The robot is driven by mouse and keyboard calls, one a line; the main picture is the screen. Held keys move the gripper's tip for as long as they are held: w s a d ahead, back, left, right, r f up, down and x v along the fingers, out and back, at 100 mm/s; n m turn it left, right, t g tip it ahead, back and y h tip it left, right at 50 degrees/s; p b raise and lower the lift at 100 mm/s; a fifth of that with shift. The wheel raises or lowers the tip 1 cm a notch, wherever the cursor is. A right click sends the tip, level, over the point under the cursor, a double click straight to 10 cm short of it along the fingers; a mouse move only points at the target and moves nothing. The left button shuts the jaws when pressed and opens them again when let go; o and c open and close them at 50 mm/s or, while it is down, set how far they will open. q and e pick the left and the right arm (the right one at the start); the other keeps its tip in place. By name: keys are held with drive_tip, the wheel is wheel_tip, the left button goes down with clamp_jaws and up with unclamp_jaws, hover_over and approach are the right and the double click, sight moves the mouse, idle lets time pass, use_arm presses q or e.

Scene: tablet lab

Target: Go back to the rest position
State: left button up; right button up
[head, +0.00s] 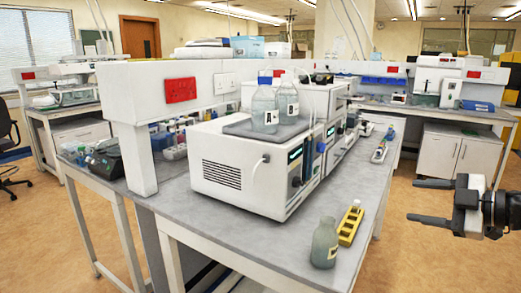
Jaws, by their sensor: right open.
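My right gripper (432,201) comes in from the right edge of the head view. Its two dark fingers point left and are spread apart, with nothing between them. It hangs over the floor to the right of the lab bench (255,238), clear of the bench edge. My left gripper does not show.
On the bench stand a white instrument (230,172) with bottles on top, a glass bottle (324,244) and a yellow rack (350,225) near the front right edge. A second bench (440,112) stands behind. The floor (450,262) around my right gripper is free.

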drive_tip(key=w+a+f+y, duration=0.1)
drive_tip(key=a+f, duration=0.5)
drive_tip(key=a, duration=0.3)
drive_tip(key=a+f+y, duration=0.2)
drive_tip(key=a+f, duration=0.4)
drive_tip(key=a, duration=0.2)
drive_tip(key=s+a+f+m+t+h, duration=0.1)
drive_tip(key=s+a+f+m+h, duration=0.1)
drive_tip(key=s+a+f+m, duration=0.5)
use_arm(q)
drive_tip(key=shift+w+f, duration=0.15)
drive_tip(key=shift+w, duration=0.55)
use_arm(e)
drive_tip(key=s+d+f+m+g+h, duration=0.2)
drive_tip(key=s+f+m+h, duration=0.5)
drive_tip(key=s+f, duration=0.8)
drive_tip(key=shift+s+f+m+g+h, duration=0.3)
drive_tip(key=shift+s+f+h, duration=0.1)
drive_tip(key=shift+f, duration=0.5)
